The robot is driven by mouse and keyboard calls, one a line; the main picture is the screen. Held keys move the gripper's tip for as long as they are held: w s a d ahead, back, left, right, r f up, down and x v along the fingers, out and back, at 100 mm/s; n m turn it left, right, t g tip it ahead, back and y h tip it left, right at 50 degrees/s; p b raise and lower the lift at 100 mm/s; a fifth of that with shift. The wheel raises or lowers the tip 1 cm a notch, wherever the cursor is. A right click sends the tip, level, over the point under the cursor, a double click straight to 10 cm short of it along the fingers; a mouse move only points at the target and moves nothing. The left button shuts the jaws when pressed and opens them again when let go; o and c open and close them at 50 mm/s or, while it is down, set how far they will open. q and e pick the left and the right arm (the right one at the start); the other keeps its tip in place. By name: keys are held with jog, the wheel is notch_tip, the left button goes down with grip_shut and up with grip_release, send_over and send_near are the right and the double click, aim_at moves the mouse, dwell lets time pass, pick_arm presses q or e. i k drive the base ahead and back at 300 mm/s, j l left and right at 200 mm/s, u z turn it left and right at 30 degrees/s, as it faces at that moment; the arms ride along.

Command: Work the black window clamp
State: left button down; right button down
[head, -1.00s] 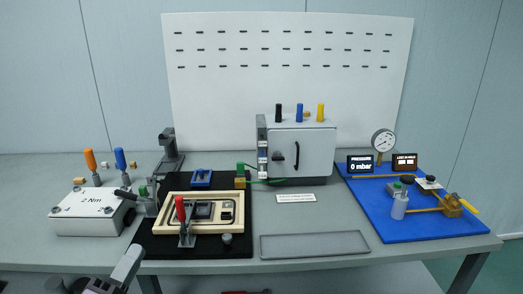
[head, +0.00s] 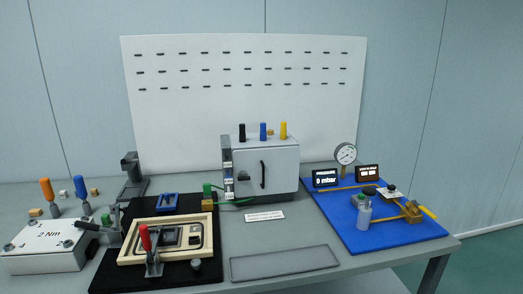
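A clamp with a black handle (head: 88,227) stands at the left edge of the black mat (head: 190,276), beside the wooden frame (head: 132,255). Its handle lies nearly flat and points left over the grey box; a green part (head: 106,218) sits by its base. I cannot tell whether its tip presses on the frame. A second clamp with a red handle (head: 145,238) stands upright at the frame's front edge. The frame holds a dark-windowed panel (head: 180,237). Neither of my grippers is in view.
A grey box marked 2 Nm (head: 45,262) stands left of the mat. An empty grey tray (head: 285,262) lies right of it. A white cabinet (head: 275,168) stands behind, and a blue board (head: 370,238) with a gauge (head: 345,154) is at right.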

aim_at(77, 224)
jog(key=u, duration=1.25)
jog(key=j+z, duration=0.1)
jog(key=z, duration=0.65)
jog(key=j+z, duration=0.9)
jog(key=j, duration=0.2)
jog(key=k+j+z, duration=0.15)
jog(key=j, duration=0.3)
jog(key=k+j, duration=0.1)
jog(key=j, duration=0.3)
jog(key=j+z, duration=0.1)
jog(key=j, duration=0.3)
jog(key=k+j, duration=0.15)
jog(key=j, duration=0.2)
jog(key=k+j+z, duration=0.1)
jog(key=j, duration=0.3)
